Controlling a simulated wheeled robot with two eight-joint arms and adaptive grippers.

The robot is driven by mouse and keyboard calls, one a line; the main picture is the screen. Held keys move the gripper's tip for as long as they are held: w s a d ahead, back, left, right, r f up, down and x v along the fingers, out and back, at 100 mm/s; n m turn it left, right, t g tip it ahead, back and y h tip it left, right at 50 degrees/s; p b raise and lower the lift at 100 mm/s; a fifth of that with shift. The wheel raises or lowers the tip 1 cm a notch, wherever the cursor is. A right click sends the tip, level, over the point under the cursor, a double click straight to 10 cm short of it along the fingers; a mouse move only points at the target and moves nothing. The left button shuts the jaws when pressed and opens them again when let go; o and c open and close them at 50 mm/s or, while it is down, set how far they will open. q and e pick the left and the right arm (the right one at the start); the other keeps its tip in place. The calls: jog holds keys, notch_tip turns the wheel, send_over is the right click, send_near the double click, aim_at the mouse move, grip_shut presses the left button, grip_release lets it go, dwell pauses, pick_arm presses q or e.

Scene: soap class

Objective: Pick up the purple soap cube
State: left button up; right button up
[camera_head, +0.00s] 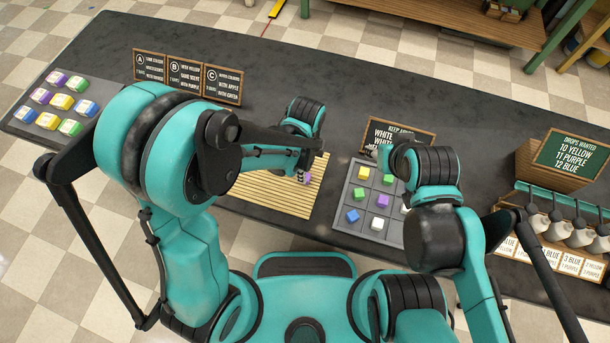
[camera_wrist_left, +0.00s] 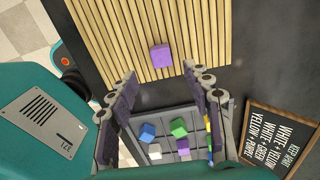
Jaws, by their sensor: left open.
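A purple soap cube (camera_wrist_left: 160,56) lies on the slatted wooden mat (camera_wrist_left: 115,30), near its edge in the left wrist view. In the head view the cube (camera_head: 308,178) shows partly behind my left gripper (camera_head: 301,172) at the mat's right side. In the left wrist view my left gripper (camera_wrist_left: 163,76) is open with nothing between its fingers, and the cube appears just beyond the fingertips. My right gripper (camera_head: 380,154) is over the far part of the grey tray; its fingers are too hidden to tell their state.
The grey compartment tray (camera_head: 344,205) holds several coloured cubes, including purple ones, right of the mat. A sign (camera_head: 425,133) stands behind it. Letter signs (camera_head: 183,76) and a soap board (camera_head: 18,112) are left. A dispenser rack (camera_head: 570,202) is right.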

pick_arm(q)
jog(key=f+b, duration=0.1)
jog(key=f, duration=0.2)
jog(key=f+b, duration=0.1)
jog(key=f, duration=0.2)
jog(key=shift+w+a+b, duration=0.1)
jog(key=shift+w+b, duration=0.1)
jog(key=shift+b, duration=0.2)
jog(key=c, duration=1)
